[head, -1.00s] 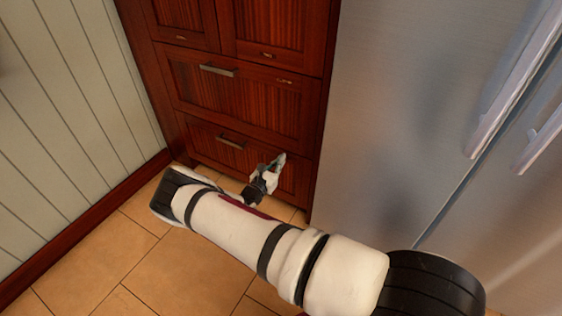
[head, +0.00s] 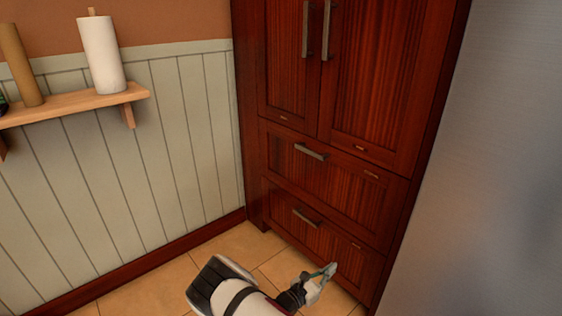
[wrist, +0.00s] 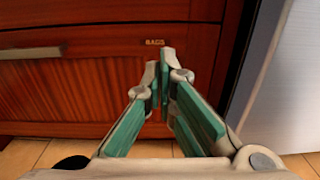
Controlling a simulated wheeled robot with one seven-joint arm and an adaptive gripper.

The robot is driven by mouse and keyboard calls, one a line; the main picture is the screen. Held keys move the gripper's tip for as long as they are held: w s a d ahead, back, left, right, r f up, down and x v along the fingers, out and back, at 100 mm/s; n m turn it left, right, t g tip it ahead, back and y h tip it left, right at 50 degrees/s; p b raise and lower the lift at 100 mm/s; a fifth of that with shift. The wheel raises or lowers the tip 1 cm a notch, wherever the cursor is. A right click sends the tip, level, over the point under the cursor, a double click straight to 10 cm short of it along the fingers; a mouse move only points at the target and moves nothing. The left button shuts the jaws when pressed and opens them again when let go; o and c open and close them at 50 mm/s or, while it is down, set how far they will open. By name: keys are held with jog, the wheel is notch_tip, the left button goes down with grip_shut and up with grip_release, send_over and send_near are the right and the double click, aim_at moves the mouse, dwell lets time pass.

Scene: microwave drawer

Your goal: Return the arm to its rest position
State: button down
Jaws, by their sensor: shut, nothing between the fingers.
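My gripper (head: 326,272) is low in front of the dark red wooden cabinet (head: 262,170), near its bottom drawer. In the wrist view, the fingers of my gripper (wrist: 160,82) meet at their tips, with green inner pads and nothing between them. The bottom drawer (head: 285,222) is closed flush and has a metal handle (head: 305,218). In the wrist view a drawer handle (wrist: 32,53) is at the left, apart from the fingers. Part of my white arm shows at the bottom of the head view; the rest is out of frame.
A steel fridge (head: 490,190) stands close on the right of the cabinet. A panelled wall (head: 150,160) is on the left, with a wooden shelf (head: 70,108) holding a paper roll (head: 101,55). Tiled floor (head: 150,290) is clear in front.

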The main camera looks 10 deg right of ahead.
jog(key=s+d+r+m+g+y, duration=0.2)
jog(key=s+r+m+g, duration=0.3)
jog(key=r, duration=0.6)
jog(key=s+d+r+m+g+y, duration=0.1)
jog(key=s+d+r+m+g, duration=0.1)
jog(key=s+r+m+g, duration=0.65)
jog(key=s+d+r+m+y, duration=0.15)
jog(key=r+m, duration=0.25)
jog(key=r, duration=0.9)
jog(key=s+a+r+m+y, duration=0.1)
jog(key=s+r+m+y, duration=0.15)
jog(key=s+r, duration=0.4)
jog(key=s+a+r+m+y, duration=0.2)
jog(key=s+r+y, duration=0.2)
jog(key=s, duration=0.6)
jog(key=s+a+m+t+y, duration=0.2)
jog(key=s+a, duration=0.1)
jog(key=s, duration=0.4)
jog(key=s+a+m+t+y, duration=0.1)
jog(key=s+a+y, duration=0.15)
jog(key=s, duration=0.35)
notch_tip(320, 180, up, 33)
jog(key=t+p, duration=0.4)
jog(key=p, duration=2.7)
jog(key=shift+d+r+h, duration=0.15)
jog(key=shift+d+h, duration=0.15)
jog(key=shift+h, duration=0.05)
